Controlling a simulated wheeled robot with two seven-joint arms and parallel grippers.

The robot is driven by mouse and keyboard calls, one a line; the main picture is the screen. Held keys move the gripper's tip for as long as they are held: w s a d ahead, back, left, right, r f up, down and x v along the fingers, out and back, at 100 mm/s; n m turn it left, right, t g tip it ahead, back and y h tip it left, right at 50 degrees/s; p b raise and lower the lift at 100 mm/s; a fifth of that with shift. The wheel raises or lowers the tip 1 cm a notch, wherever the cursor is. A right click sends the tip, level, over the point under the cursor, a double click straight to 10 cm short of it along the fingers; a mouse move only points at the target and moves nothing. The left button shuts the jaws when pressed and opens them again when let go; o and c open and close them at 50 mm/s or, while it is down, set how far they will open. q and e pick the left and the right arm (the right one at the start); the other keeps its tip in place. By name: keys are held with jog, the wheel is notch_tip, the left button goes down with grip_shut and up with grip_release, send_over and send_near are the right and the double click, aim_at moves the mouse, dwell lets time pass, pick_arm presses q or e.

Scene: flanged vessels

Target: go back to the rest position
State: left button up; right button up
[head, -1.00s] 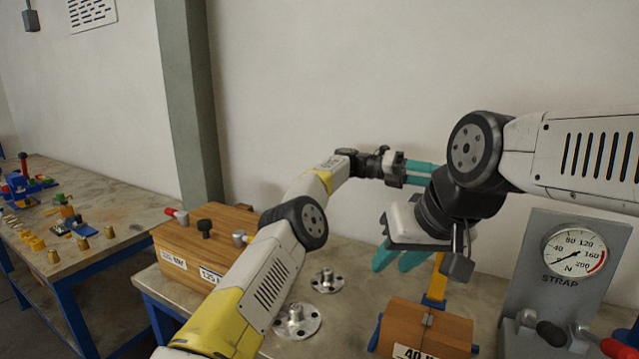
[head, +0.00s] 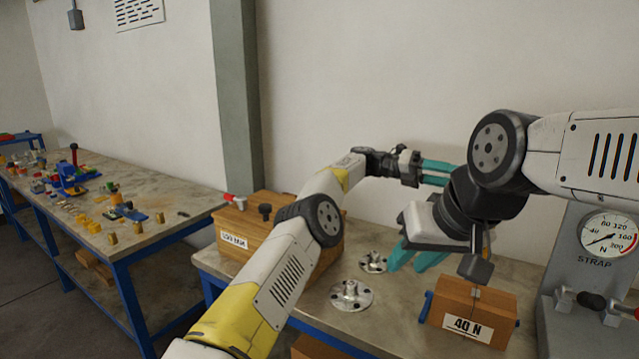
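My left gripper (head: 437,172) has teal fingers and is held out above the table near the back wall. Its two fingers lie parallel with a narrow gap between them, and nothing shows in them. My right gripper (head: 418,260) points down over the table, partly hidden by its own wrist. Its teal fingers stand apart with nothing seen between them.
A second metal flange (head: 351,295) lies on the near table (head: 395,318). A wooden box with knobs (head: 262,232) stands at its left, partly behind my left arm. A grey gauge stand (head: 590,265) is at the right. Another bench (head: 165,205) with many small parts stands left.

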pick_arm(q)
jog(key=s+a+r+m+t+y, duration=0.4)
jog(key=a+r+m+t, duration=0.15)
jog(key=a+r, duration=0.25)
jog(key=s+a+m+t+y, duration=0.2)
jog(key=s+a+m+t, duration=0.15)
jog(key=a, duration=0.55)
jog(key=s+a+m+t+y, duration=0.2)
jog(key=s+a+m, duration=0.2)
jog(key=a, duration=0.4)
jog(key=s+a+f+m+t+y, duration=0.2)
jog(key=s+a+f+m, duration=0.2)
jog(key=s+a, duration=0.5)
jog(key=s+a+f+m+t+y, duration=0.2)
jog(key=s+a+f+m, duration=0.3)
jog(key=s+a, duration=0.5)
jog(key=a+f+y, duration=0.1)
jog(key=a+f, duration=0.1)
jog(key=a, duration=0.1)
jog(key=shift+m, duration=0.3)
jog(key=shift+w, duration=0.1)
